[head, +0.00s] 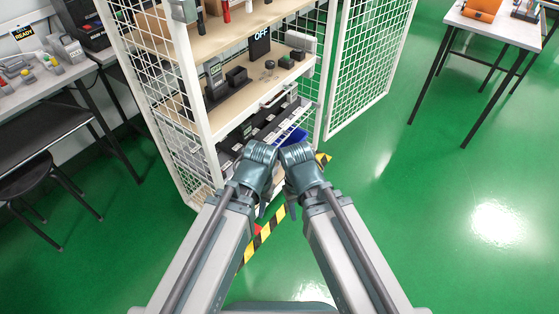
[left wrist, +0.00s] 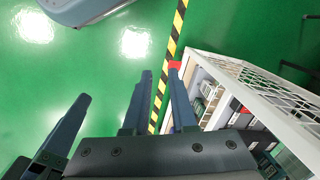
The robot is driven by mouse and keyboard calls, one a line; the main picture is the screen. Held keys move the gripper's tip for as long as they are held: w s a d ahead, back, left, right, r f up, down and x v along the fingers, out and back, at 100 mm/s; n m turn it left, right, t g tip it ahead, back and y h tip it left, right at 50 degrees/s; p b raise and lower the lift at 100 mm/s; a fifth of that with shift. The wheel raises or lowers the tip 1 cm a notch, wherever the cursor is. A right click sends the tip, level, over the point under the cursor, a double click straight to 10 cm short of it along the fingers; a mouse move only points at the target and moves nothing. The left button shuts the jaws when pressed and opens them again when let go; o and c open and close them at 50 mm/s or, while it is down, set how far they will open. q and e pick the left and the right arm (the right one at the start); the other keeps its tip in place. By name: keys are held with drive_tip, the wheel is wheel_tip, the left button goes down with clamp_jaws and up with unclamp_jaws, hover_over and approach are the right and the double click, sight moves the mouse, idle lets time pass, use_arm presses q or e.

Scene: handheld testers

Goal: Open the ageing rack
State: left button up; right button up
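The ageing rack (head: 207,122) is a white frame with mesh sides and wooden shelves. Its front is uncovered, and a white mesh door (head: 372,62) stands swung out to the right. The rack also shows at the right of the left wrist view (left wrist: 222,66). My left gripper (head: 262,208) is low in front of the rack, apart from the door. In the left wrist view its two fingers (left wrist: 160,80) are apart with nothing between them. My right gripper (head: 291,210) is close beside it, pointing down. Its fingers are mostly hidden by its wrist.
Shelves hold several testers and a black OFF sign (head: 260,45). A blue bin (head: 294,136) sits low in the rack. Yellow-black tape (head: 264,234) marks the floor. A bench (head: 40,82) and stool (head: 40,172) stand left, a table (head: 497,27) right. Green floor is clear at right.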

use_arm(q)
drive_tip(key=w+a+f+n+b, duration=0.1)
drive_tip(key=a+f+b, duration=0.1)
drive_tip(key=f+b, duration=0.6)
drive_tip(key=w+a+f+n+b, duration=0.1)
drive_tip(key=w+f+b, duration=0.1)
drive_tip(key=f+b, duration=0.55)
drive_tip(key=n+t+h+b, duration=0.6)
drive_tip(key=n+t+b, duration=0.65)
drive_tip(key=n, duration=1.05)
approach(278, 146)
drive_tip(key=w+d+f+t, duration=0.1)
drive_tip(key=w, duration=0.2)
drive_tip(key=w+d+f, duration=0.1)
drive_tip(key=w+f, duration=0.1)
drive_tip(key=w, duration=0.1)
drive_tip(key=w+d+f+t, duration=0.1)
drive_tip(key=w+d, duration=0.1)
drive_tip(key=w, duration=0.2)
drive_tip(key=shift+f+t+b, duration=0.3)
drive_tip(key=shift+t+b, duration=0.05)
clamp_jaws()
